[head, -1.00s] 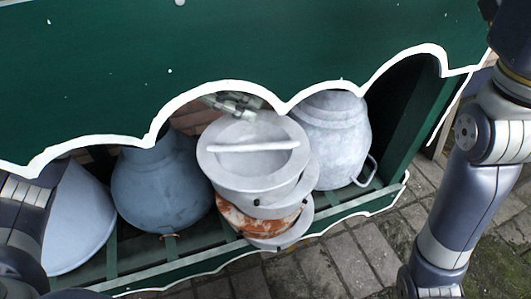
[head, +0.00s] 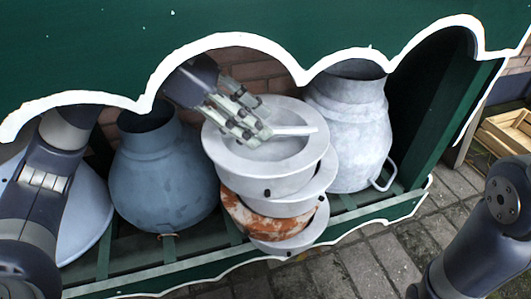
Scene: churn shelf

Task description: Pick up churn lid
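The churn lid (head: 305,172) is a round light-grey dish with a straight bar handle (head: 296,130) across its top. It lies on top of a stack of lids in the middle of the shelf. My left gripper (head: 258,120) reaches in from the upper left over this lid. Its fingers look spread apart and cover the left part of the bar. Whether they touch the bar is hard to tell. My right gripper is out of view.
Below the top lid are another grey lid (head: 312,194), a rusty orange-and-white one (head: 240,214) and a grey one at the bottom. A blue-grey churn (head: 165,185) stands left, a pale churn (head: 350,140) right. The green scalloped board (head: 330,25) overhangs the shelf. Wooden crates (head: 510,130) stand far right.

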